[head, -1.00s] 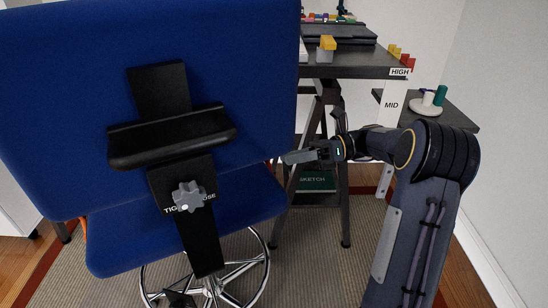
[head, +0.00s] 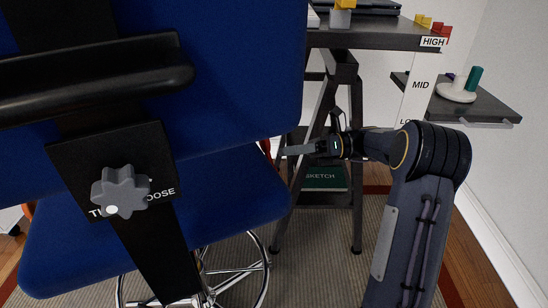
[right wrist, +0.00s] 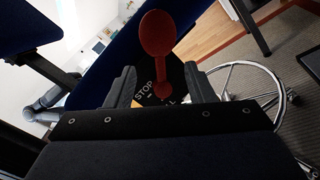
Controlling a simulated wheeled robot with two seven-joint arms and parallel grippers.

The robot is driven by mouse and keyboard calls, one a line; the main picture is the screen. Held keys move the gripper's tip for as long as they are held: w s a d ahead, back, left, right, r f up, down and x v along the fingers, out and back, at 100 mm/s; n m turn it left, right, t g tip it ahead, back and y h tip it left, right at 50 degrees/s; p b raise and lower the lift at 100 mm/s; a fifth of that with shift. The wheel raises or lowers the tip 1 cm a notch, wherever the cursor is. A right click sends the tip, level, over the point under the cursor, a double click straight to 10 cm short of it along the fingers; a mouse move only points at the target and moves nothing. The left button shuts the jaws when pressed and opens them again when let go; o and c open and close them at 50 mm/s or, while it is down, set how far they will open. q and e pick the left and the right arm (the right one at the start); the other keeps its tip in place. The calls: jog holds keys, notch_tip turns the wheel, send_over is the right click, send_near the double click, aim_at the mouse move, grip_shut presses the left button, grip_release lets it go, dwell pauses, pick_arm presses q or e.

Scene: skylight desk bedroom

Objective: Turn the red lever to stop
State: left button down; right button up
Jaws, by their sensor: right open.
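The red lever (right wrist: 158,35) shows in the right wrist view, with a rounded paddle end, a thin stem and a round hub. A dark plate with the word STOP (right wrist: 145,90) is beside its hub; other lettering there is partly hidden. My right gripper (right wrist: 158,78) is open, its fingers on either side of the lever's stem in the picture; I cannot tell whether they touch it. In the head view my right gripper (head: 290,150) reaches left to the right edge of the blue chair (head: 235,75), where a bit of red shows. My left gripper is not in view.
The chair's back fills the left, with a grey star knob (head: 120,190) marked for tightening and loosening. A dark desk (head: 375,38) stands behind. A small shelf (head: 490,105) holds a white base with pegs. The chair's chrome foot ring (head: 265,270) is below.

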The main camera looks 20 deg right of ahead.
jog(key=b+x, duration=0.1)
jog(key=x, duration=0.3)
jog(key=shift+w+a, duration=0.1)
jog(key=shift+a, duration=0.2)
jog(key=shift+c, duration=0.3)
jog(key=c, duration=1)
grip_shut()
